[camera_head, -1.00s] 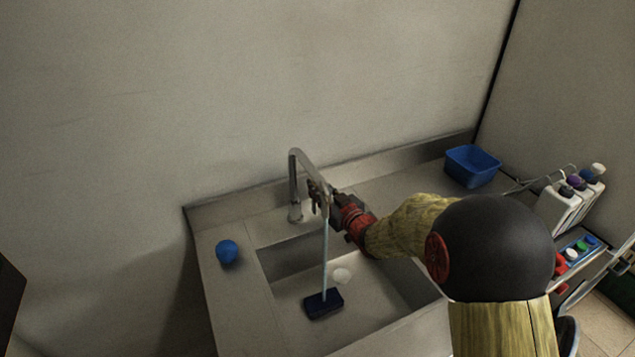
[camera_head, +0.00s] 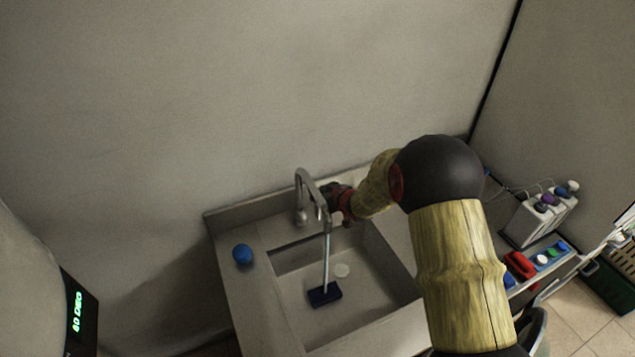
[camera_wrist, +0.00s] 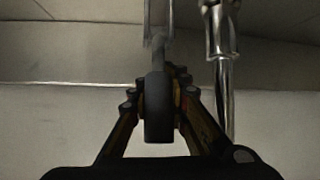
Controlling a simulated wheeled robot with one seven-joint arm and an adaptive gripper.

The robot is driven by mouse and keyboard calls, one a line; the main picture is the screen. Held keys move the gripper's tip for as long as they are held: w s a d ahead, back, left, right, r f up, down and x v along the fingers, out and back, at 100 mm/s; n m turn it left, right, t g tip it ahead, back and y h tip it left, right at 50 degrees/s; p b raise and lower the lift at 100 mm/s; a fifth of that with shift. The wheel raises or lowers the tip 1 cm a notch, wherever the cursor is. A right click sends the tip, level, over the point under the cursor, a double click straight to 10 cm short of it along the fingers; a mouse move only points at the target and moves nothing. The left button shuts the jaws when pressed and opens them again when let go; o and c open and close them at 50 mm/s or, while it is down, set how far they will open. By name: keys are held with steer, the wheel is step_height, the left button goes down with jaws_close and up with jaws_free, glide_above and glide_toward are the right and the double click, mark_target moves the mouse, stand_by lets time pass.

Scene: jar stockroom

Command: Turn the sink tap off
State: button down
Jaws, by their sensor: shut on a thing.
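The chrome tap (camera_head: 301,205) stands behind the sink (camera_head: 290,318), its spout arching forward over the basin. A pale water stream (camera_head: 326,262) still runs down from the spout to a dark blue block (camera_head: 325,295) in the basin. My gripper (camera_head: 328,197) is at the right side of the tap, partly hidden by my arm. In the wrist view my gripper (camera_wrist: 158,92) is shut on a grey, upright tap lever (camera_wrist: 157,112) between its fingers. The bright tap column (camera_wrist: 223,90) stands just right of it there.
A blue round item (camera_head: 243,254) sits on the counter left of the sink. White bottles (camera_head: 540,215) with coloured caps stand at the right, above a shelf with a red item (camera_head: 520,264). A dark display (camera_head: 77,318) is at the lower left. The wall is close behind the tap.

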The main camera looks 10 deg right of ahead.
steer(key=p, duration=0.1)
steer(key=g+p, duration=0.1)
steer(key=p, duration=0.1)
steer(key=shift+w+r, duration=0.15)
steer(key=shift+w, duration=0.1)
steer(key=shift+w+f+h+p, duration=0.1)
steer(key=shift+f+h+p, duration=0.15)
steer(key=shift+p, duration=0.8)
steer(key=c, duration=2)
jaws_free()
steer(key=shift+d+g, duration=0.1)
steer(key=shift+g, duration=0.2)
steer(key=shift+o, duration=1.2)
steer(key=shift+o, duration=0.6)
steer(key=v, duration=1.2)
steer(key=shift+f, duration=0.1)
